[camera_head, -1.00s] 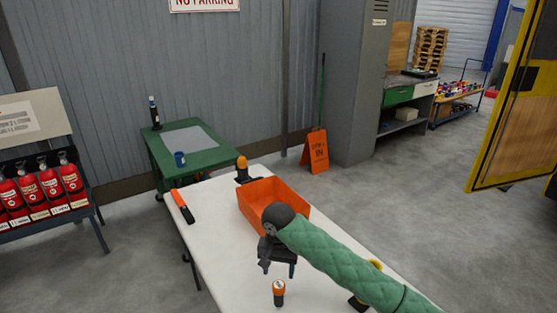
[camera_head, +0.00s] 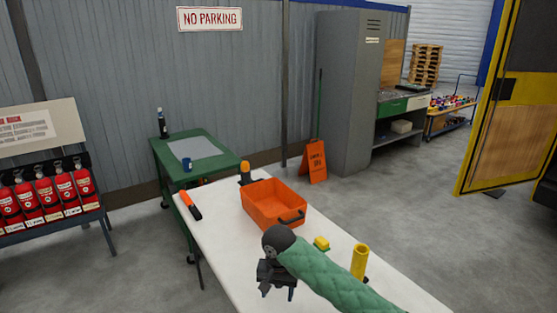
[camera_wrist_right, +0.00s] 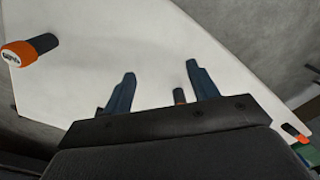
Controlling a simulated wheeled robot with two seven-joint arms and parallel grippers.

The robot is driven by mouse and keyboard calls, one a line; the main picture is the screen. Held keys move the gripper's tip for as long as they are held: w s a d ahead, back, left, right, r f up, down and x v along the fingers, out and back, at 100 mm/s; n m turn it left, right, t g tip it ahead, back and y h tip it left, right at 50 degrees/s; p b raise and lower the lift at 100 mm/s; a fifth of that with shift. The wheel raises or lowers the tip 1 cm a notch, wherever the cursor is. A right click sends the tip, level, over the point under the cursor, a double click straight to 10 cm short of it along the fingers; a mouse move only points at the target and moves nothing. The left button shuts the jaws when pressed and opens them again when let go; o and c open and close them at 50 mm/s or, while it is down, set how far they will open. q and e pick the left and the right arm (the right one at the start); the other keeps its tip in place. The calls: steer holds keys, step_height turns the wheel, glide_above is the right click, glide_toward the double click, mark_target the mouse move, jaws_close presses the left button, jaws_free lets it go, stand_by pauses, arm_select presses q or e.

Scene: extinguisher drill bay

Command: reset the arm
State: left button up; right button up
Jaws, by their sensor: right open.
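My right arm, in a green quilted sleeve, comes in from the lower right in the head view. My right gripper (camera_head: 276,290) points down over the white table, in front of the orange bin. In the right wrist view its two dark fingers (camera_wrist_right: 160,74) stand apart, open, with the white tabletop beyond. A small dark stub (camera_wrist_right: 179,97) shows between them; I cannot tell what it is. My left gripper is not in view.
The white table (camera_head: 225,240) carries an orange bin (camera_head: 272,215), an orange-black torch (camera_head: 190,206), a yellow block (camera_head: 321,243) and a yellow cylinder (camera_head: 360,262). An orange-ended object (camera_wrist_right: 28,50) shows in the wrist view. A green table (camera_head: 220,158) stands behind.

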steer(key=s+f+n+y, duration=0.2)
steer(key=s+f, duration=0.2)
steer(key=s, duration=0.3)
steer(key=s+d+f+t, duration=0.1)
steer(key=s+d+f, duration=0.1)
steer(key=s, duration=0.3)
steer(key=s+d+f+t, duration=0.1)
steer(key=s+d, duration=0.4)
steer(key=s+d+f+n+t, duration=0.1)
steer(key=s+d+f, duration=0.1)
steer(key=s+d, duration=0.2)
steer(key=shift+s+d+f, duration=0.1)
steer(key=shift+s+f, duration=0.25)
steer(key=shift+s, duration=0.3)
steer(key=s+d+n+h, duration=0.1)
steer(key=s+d+h, duration=0.1)
steer(key=s+d, duration=0.8)
steer(key=s+f+x, duration=0.1)
steer(key=s+x, duration=0.1)
steer(key=x, duration=0.9)
steer(key=s+a+x, duration=0.1)
steer(key=s+x, duration=0.1)
steer(key=x, duration=0.9)
steer(key=s+f, duration=0.3)
steer(key=f, duration=0.9)
steer(key=s+f+g, duration=0.1)
steer(key=s+f, duration=0.3)
steer(key=f, duration=0.8)
steer(key=shift+s+a, duration=0.2)
steer(key=shift+s, duration=0.15)
